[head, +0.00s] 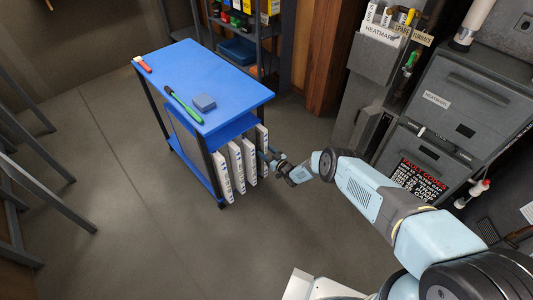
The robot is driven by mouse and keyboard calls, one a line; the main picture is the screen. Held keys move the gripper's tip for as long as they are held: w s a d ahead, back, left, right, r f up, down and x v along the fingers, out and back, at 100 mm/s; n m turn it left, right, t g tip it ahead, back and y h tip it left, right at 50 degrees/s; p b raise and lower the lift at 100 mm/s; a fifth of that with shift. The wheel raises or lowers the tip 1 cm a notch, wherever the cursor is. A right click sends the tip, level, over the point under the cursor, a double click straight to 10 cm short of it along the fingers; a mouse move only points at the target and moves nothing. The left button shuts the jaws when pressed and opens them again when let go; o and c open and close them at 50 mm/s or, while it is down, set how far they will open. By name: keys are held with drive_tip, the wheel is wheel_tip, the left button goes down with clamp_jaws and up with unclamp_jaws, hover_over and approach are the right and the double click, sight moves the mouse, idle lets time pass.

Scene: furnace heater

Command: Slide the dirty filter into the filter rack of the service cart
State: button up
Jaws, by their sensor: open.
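The blue service cart (225,82) stands on the floor in the middle. Its filter rack, below the top, holds several upright filters with white, printed edges. They include a left filter (221,178), two middle filters (236,167) (250,162) and a right filter (262,138). I cannot tell by look which one is the dirty filter. My gripper (270,157) is open, at the right end of the rack beside the right filter. It is small and dark here, so I cannot tell whether it touches the filter. The filters' far ends are hidden under the cart top.
A green-handled tool (184,105), a grey-blue block (204,102) and a red tool (142,64) lie on the cart top. The grey furnace (455,105) stands at the right. A shelf (245,35) is behind the cart. Floor left and front of the cart is clear.

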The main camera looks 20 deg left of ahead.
drive_tip(key=shift+f, duration=0.1)
drive_tip(key=v, duration=1.3)
drive_tip(key=shift+d, duration=0.35)
